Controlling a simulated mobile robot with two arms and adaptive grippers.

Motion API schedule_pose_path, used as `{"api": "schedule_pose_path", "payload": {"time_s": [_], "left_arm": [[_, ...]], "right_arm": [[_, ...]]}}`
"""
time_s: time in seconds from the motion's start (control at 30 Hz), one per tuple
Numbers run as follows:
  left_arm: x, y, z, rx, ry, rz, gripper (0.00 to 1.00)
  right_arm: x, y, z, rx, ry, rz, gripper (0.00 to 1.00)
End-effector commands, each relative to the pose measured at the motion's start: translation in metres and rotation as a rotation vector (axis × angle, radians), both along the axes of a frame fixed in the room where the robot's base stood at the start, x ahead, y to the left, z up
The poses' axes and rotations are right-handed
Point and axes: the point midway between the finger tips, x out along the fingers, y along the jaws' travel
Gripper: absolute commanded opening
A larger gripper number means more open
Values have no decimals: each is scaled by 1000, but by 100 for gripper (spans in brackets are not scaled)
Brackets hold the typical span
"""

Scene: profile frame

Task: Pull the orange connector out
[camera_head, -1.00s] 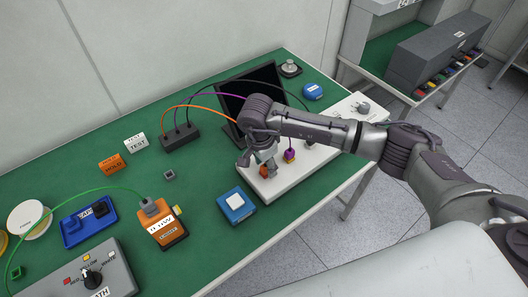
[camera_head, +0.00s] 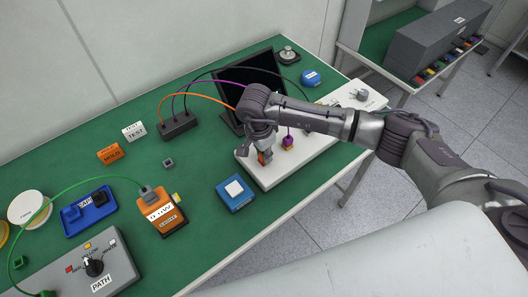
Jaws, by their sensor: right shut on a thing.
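The orange connector (camera_head: 264,157) is at the left part of the white panel (camera_head: 286,172), upright, with its top hidden by my gripper. My right gripper (camera_head: 264,152) points down from above and is shut on it. An orange cable (camera_head: 208,100) runs from a black block (camera_head: 178,126) toward the gripper; its end is hidden behind my arm. A purple connector (camera_head: 288,142) stands in the panel just right of the gripper. I cannot tell how deep the orange connector sits. My left gripper is not in view.
A black screen (camera_head: 232,90) stands behind the panel. A blue block with a white button (camera_head: 235,193) lies close in front left of the panel. An orange device (camera_head: 161,212), a blue tray (camera_head: 90,212) and a grey switch box (camera_head: 80,270) fill the left. Bare green table lies between.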

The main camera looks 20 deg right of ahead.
Motion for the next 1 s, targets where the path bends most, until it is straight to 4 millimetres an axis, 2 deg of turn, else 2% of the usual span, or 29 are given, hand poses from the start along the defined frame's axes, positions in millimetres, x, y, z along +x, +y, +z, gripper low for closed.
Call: {"api": "schedule_pose_path", "payload": {"time_s": [0.6,1.0], "left_arm": [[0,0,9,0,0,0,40],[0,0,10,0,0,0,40]], "right_arm": [[1,0,20,0,-2,-1,0],[1,0,22,0,-2,-1,0]]}}
